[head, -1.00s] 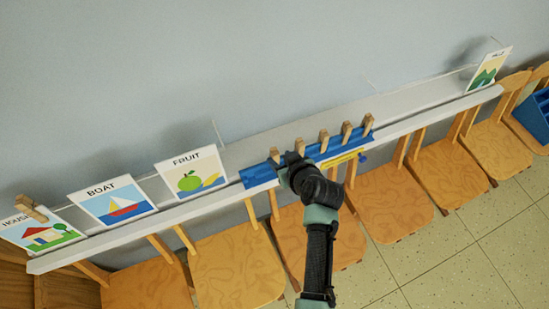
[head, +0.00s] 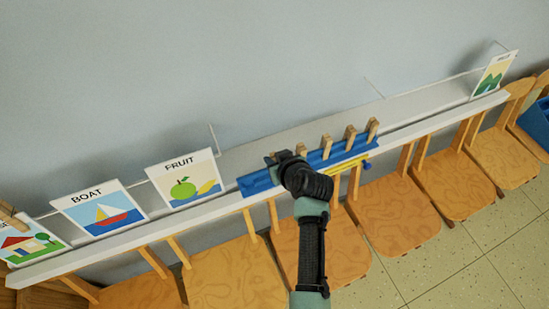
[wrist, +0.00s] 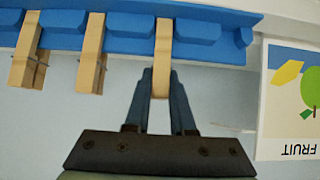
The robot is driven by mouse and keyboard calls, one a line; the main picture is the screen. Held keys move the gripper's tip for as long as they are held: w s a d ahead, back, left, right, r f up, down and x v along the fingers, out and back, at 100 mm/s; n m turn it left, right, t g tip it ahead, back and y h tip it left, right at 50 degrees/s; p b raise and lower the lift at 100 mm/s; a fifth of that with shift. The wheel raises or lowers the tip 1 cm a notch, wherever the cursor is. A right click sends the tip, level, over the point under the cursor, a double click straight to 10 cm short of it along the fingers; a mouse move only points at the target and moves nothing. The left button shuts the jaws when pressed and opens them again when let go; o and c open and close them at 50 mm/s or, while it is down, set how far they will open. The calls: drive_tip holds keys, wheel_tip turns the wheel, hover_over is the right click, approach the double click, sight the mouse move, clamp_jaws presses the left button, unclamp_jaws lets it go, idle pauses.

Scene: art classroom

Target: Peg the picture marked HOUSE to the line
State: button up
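The picture marked HOUSE (head: 30,244) leans at the far left end of the white ledge in the head view. It is cut by the picture's edge, and its word is mostly hidden. A wooden peg (head: 12,217) is at its top edge. My gripper (wrist: 162,78) is at the leftmost peg of the blue rack in the head view, and its fingers close on both sides of that peg (wrist: 162,45) in the wrist view. The peg's upper part still lies against the blue rack (wrist: 125,37). The line itself is hard to make out.
The BOAT picture (head: 97,212) and FRUIT picture (head: 183,181) stand left of the rack. Another picture (head: 493,75) stands at the far right. Several more pegs (head: 350,137) sit in the rack. Wooden chairs (head: 395,215) line the front of the white ledge (head: 432,118).

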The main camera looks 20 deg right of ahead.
clamp_jaws()
drive_tip(key=shift+r+p, duration=2.55)
drive_tip(key=shift+r, duration=0.6)
drive_tip(key=s+p, duration=0.2)
drive_tip(key=s, duration=0.1)
drive_tip(key=s+r+p, duration=0.1)
drive_tip(key=s, duration=0.1)
drive_tip(key=shift+d, duration=0.15)
drive_tip(key=shift+f, duration=0.1)
